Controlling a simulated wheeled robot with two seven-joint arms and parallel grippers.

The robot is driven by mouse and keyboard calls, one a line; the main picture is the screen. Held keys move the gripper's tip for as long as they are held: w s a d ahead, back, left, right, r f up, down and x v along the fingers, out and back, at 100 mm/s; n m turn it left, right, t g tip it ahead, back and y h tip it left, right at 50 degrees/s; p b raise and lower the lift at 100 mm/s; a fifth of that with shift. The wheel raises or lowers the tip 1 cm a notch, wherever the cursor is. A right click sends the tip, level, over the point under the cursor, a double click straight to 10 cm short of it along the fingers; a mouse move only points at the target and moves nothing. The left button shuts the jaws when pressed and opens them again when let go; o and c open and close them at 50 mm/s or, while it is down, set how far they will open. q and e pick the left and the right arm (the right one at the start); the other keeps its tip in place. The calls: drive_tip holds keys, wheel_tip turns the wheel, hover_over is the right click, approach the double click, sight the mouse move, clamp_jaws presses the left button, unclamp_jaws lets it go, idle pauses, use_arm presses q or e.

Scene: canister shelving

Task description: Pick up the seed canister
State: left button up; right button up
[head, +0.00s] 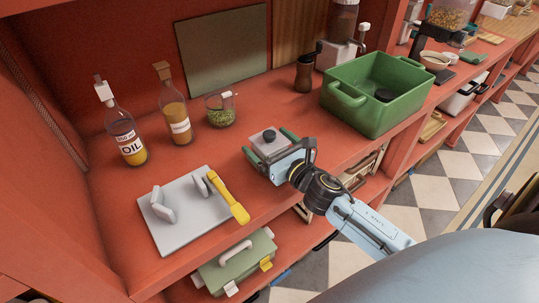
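A small canister with a grey lid and dark knob (269,139) is at the front middle of the red shelf. My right gripper (266,141) reaches in from the lower right, with its two green-tipped fingers on either side of this canister. I cannot tell whether the fingers press on it or whether it stands on the shelf; its lower part and contents are hidden. A glass jar of green bits (221,112) stands behind it to the left. I cannot tell for certain which is the seed canister. My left gripper is not in view.
An oil bottle (128,138) and an amber bottle (175,120) stand at the left. A grey board with a yellow-handled tool (228,196) lies at the front left. A green crate (372,103) and dark shaker (305,74) stand right. A green case (236,264) is below.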

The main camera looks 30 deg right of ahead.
drive_tip(key=c, duration=1.2)
